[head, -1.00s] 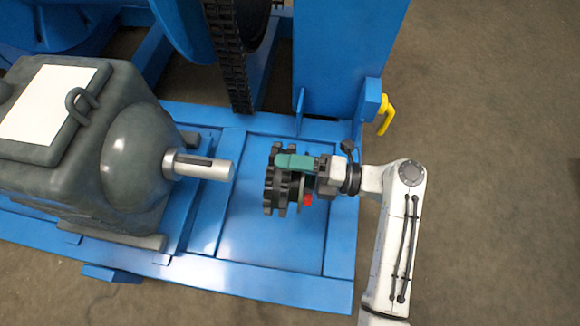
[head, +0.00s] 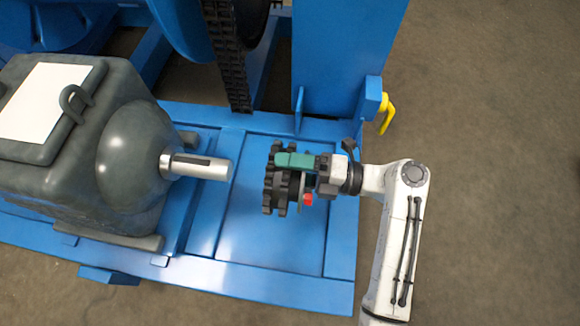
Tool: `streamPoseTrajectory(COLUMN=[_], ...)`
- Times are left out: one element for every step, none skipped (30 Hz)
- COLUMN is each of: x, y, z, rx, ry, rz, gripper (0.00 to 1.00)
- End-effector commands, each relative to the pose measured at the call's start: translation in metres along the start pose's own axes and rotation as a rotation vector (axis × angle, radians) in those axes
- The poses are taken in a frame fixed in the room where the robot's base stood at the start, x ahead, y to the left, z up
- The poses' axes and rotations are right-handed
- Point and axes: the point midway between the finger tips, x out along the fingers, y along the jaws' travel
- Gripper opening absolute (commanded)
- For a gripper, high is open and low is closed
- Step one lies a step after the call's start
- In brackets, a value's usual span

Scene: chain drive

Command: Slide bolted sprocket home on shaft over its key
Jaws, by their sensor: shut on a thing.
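The shaft (head: 200,167) is a bare silver cylinder sticking out to the right from the grey gearbox. A red part (head: 308,199) shows at the sprocket's right side. The sprocket's bore is hidden.
The grey gearbox (head: 130,160) fills the left on a blue base frame (head: 240,282). A black chain (head: 232,70) hangs behind, beside a blue upright (head: 345,60). A yellow handle (head: 386,113) sticks out at the back right. The space between shaft and sprocket is clear.

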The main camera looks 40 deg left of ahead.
Motion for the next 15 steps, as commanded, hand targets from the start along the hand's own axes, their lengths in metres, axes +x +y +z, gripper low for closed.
streamPoseTrajectory(x=[0.003, 0.004, 0.006, 0.007, 0.008, 0.009, 0.011, 0.012, 0.013, 0.014, 0.015, 0.016, 0.017, 0.018, 0.018], y=[0.007, 0.007, 0.007, 0.007, 0.007, 0.007, 0.007, 0.007, 0.007, 0.007, 0.007, 0.007, 0.007, 0.007, 0.007], z=[0.002, 0.002, 0.002, 0.002, 0.002, 0.002, 0.002, 0.002, 0.002, 0.002, 0.002, 0.002, 0.002, 0.002, 0.002], rx=[-0.013, -0.012, -0.012, -0.012, -0.012, -0.012, -0.012, -0.012, -0.012, -0.012, -0.012, -0.012, -0.012, -0.012, -0.012], ry=[0.001, 0.001, 0.002, 0.002, 0.002, 0.001, 0.001, 0.001, 0.0, 0.0, 0.0, 0.0, 0.001, 0.001, 0.001], rz=[0.009, 0.009, 0.009, 0.009, 0.009, 0.009, 0.009, 0.009, 0.009, 0.009, 0.009, 0.009, 0.009, 0.009, 0.009], gripper=[0.0, 0.0, 0.0, 0.0, 0.0, 0.0, 0.0, 0.0, 0.0, 0.0, 0.0, 0.0, 0.0, 0.0, 0.0])
